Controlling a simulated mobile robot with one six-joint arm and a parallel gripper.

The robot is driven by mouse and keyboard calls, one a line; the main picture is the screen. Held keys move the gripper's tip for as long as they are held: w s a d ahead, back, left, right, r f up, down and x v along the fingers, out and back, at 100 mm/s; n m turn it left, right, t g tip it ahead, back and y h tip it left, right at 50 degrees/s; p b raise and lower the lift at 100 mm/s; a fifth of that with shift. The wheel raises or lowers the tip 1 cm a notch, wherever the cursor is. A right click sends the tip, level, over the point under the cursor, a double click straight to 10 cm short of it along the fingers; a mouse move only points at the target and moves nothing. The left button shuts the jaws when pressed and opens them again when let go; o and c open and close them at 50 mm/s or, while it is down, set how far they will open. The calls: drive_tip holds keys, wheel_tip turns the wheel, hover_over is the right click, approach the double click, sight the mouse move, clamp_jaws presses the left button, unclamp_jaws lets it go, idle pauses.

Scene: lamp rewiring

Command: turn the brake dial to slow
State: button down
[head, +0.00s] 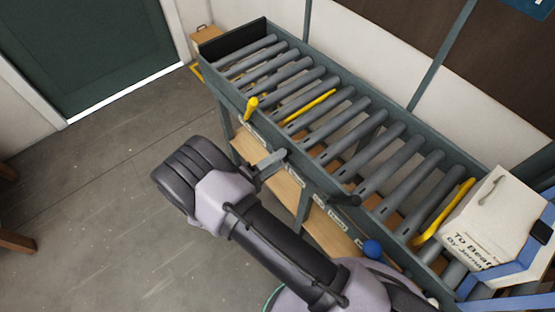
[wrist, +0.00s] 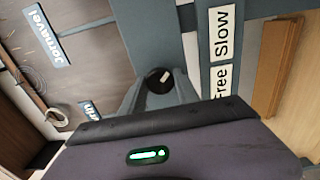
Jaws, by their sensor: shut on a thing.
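The brake dial (wrist: 157,82) is a small round black knob with a short white mark, seen in the wrist view. The mark lies at a slant, up toward the right. My gripper (wrist: 160,92) has its two grey fingers shut on the dial, one on either side. To the right of it is a white label strip reading "Slow" (wrist: 225,34) above and "Free" (wrist: 221,86) below, with the text turned sideways. In the head view my gripper (head: 272,164) is at the near side rail of the roller conveyor, and the dial is hidden there.
The roller conveyor (head: 226,92) runs from upper left to lower right. Yellow pieces (head: 310,106) show along it, and a yellow handle (head: 250,107) stands at its near rail. A white box (head: 490,222) sits at the right end. Open floor (head: 110,180) lies left.

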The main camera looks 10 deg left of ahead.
drive_tip(key=c, duration=0.9)
unclamp_jaws()
drive_tip(key=p+v, duration=0.2)
drive_tip(key=v, duration=1.5)
drive_tip(key=shift+s, duration=0.2)
drive_tip(key=shift+a, duration=0.15)
